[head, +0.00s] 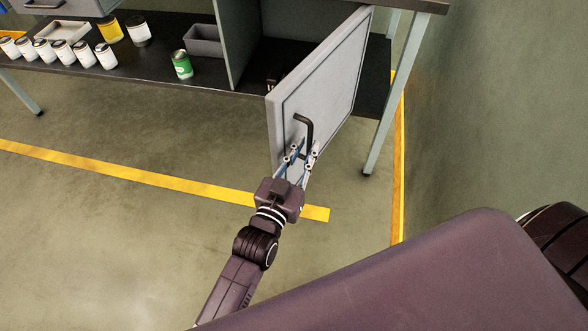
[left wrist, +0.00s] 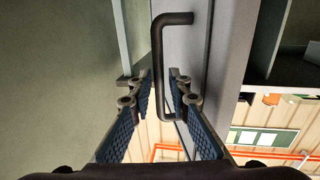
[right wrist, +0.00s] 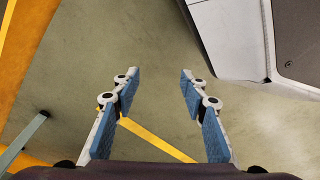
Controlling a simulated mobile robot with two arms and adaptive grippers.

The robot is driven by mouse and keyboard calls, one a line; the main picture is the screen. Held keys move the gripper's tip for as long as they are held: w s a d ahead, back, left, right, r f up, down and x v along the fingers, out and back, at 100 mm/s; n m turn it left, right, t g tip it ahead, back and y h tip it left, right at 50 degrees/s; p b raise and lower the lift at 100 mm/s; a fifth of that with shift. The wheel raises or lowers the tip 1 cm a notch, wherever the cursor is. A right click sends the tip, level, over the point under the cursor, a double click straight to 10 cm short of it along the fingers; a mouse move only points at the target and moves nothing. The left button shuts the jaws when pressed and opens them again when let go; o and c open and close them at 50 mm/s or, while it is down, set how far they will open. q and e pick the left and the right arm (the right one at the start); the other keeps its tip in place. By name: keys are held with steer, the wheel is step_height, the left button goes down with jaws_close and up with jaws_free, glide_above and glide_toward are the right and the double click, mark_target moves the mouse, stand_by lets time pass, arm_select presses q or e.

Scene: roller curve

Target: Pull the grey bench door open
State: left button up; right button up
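The grey bench door (head: 325,85) stands swung open from the bench in the head view. It carries a dark bar handle (head: 307,128), which also shows in the left wrist view (left wrist: 157,60). My left gripper (head: 301,150) is at the lower part of the handle. Its fingers (left wrist: 162,78) are apart, with the handle bar between them and gaps showing beside it. Whether a finger touches the bar I cannot tell. My right gripper (right wrist: 158,75) is open and empty over the floor in the right wrist view; the head view does not show it.
The dark bench shelf (head: 150,70) holds several white jars (head: 83,53), a green can (head: 181,64) and a grey bin (head: 204,41). A bench leg (head: 390,120) stands right of the door, near a wall (head: 500,100). The floor (head: 120,230) at left is clear.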

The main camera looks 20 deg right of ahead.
arm_select(q)
steer(key=v, duration=0.9)
steer(key=shift+s+a, duration=0.15)
steer(key=shift+s, duration=0.05)
arm_select(e)
steer(key=shift+d, duration=0.1)
steer(key=shift+c, duration=0.5)
